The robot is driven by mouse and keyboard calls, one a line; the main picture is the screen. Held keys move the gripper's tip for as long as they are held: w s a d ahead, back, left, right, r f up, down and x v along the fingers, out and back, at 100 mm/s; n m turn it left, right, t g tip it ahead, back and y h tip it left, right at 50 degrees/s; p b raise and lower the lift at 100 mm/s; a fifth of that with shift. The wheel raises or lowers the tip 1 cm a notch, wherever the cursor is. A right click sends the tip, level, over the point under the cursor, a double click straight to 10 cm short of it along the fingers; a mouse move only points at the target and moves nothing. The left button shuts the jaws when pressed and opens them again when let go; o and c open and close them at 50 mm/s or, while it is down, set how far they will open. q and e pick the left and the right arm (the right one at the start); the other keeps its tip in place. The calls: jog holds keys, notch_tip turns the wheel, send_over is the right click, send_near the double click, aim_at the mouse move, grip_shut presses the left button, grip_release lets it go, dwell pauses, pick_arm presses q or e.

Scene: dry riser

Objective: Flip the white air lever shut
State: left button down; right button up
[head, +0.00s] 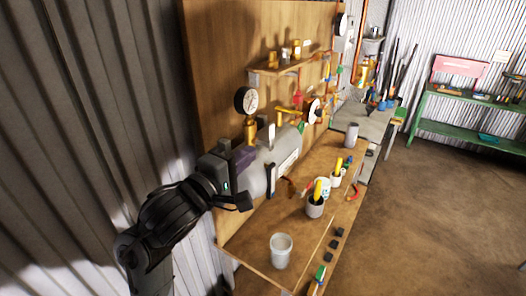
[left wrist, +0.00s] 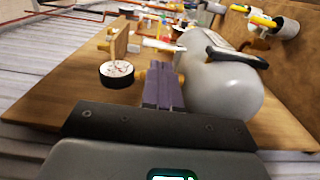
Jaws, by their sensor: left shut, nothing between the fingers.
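The white air lever (head: 271,137) stands roughly upright at the top of the grey tank (head: 256,180) in the head view. In the left wrist view the white lever (left wrist: 160,45) shows just beyond my fingertips, beside the tank (left wrist: 225,92). My left gripper (head: 243,157) is shut and empty, its purple fingers close together above the near end of the tank. In the left wrist view the shut left gripper (left wrist: 160,70) points toward the lever; I cannot tell whether they touch. My right gripper is not in view.
A round pressure gauge (head: 246,100) on brass fittings stands close to my left gripper. A black handle (head: 271,179) is on the tank. Grey cups (head: 281,250) and tool holders (head: 315,206) stand on the wooden bench (head: 252,248). A wooden backboard (head: 222,70) rises behind.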

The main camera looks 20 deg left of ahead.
aim_at(270, 136)
pick_arm(q)
jog(key=x, duration=0.5)
jog(key=shift+w, duration=0.15)
jog(key=shift+x, duration=0.85)
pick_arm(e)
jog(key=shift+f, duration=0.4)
pick_arm(q)
jog(key=shift+r, duration=0.1)
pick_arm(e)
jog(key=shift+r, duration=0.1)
